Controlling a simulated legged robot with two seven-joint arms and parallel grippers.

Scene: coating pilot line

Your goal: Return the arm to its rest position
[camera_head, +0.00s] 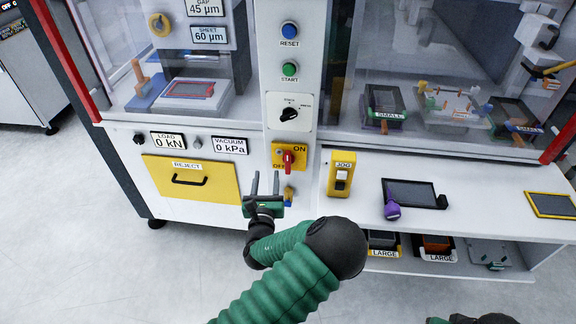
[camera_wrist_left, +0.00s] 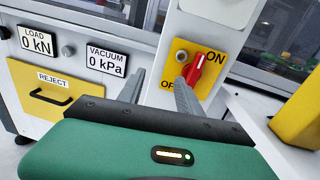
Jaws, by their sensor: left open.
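My left arm (camera_head: 285,275), green with black joints, reaches in from the bottom toward the machine front. Its left gripper (camera_head: 265,182) is open, with two grey fingers spread and nothing between them. It is in front of the panel, just left of and below the red rotary switch (camera_head: 288,161) on its yellow ON/OFF plate (camera_head: 278,150). In the left wrist view the open fingers (camera_wrist_left: 160,85) point at the panel, and the right finger overlaps the lower part of the yellow plate (camera_wrist_left: 178,58). Contact with the red switch (camera_wrist_left: 195,70) cannot be told.
A yellow REJECT drawer (camera_head: 190,182) is to the left. A yellow JOG box (camera_head: 341,173) stands on the white shelf (camera_head: 450,205) at right, near a dark tray (camera_head: 412,192) and a purple-handled tool (camera_head: 391,207). LARGE bins (camera_head: 384,245) sit below. The floor at left is clear.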

